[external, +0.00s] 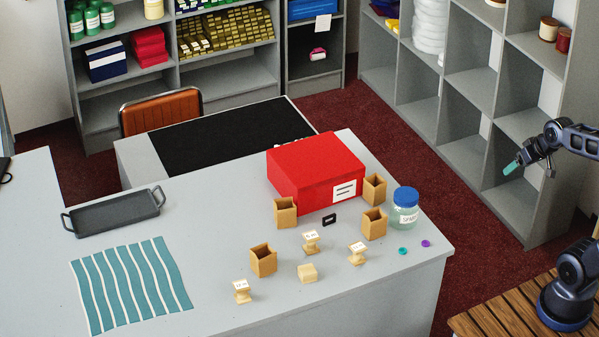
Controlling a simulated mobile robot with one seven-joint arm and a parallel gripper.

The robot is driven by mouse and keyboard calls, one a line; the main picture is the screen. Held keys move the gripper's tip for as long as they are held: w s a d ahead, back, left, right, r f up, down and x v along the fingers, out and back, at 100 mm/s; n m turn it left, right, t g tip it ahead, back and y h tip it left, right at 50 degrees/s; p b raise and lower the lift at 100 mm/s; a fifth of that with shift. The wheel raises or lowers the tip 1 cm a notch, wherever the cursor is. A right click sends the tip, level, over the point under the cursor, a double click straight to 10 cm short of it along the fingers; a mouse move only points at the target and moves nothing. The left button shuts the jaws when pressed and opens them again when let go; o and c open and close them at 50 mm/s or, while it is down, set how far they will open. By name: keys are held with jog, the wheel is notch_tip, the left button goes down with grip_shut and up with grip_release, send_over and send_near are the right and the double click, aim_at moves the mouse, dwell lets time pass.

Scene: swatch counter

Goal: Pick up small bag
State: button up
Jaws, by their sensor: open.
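I cannot clearly make out a small bag. A small pale beige, soft-edged block (307,273) lies on the grey counter (215,290), among wooden cups and small labelled stands; I cannot tell whether it is a bag. A small pink item (318,54) sits on a back shelf, too small to identify.
A red box (300,172), a blue-lidded jar (404,212), a wooden cup (263,260) and other cups crowd the counter's right part. A dark tray (112,213) and a teal striped cloth (130,285) lie left. Bare counter lies between cloth and cups.

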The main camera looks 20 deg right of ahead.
jog(key=w+a+f+t+y, duration=0.1)
jog(key=w+a+t+y, duration=0.15)
jog(key=w+a, duration=1.05)
jog(key=t, duration=0.4)
send_over(379, 220)
jog(key=s+d, duration=0.2)
jog(key=d, duration=0.3)
notch_tip(379, 220, down, 9)
jog(key=s+a+f+m+t+h, duration=0.1)
jog(key=s+a+f+t+h, duration=0.1)
jog(key=s+a+f+h, duration=0.4)
jog(key=shift+y, duration=0.75)
jog(key=shift+d+f+x, duration=0.2)
jog(key=shift+x, duration=1.7)
jog(key=shift+d+f+x, duration=0.15)
jog(key=shift+f+x, duration=0.05)
jog(key=shift+x, duration=1.75)
jog(key=shift+d+f+x, duration=0.2)
jog(key=shift+x, duration=1.7)
jog(key=shift+s, duration=0.25)
jog(key=c, duration=1.1)
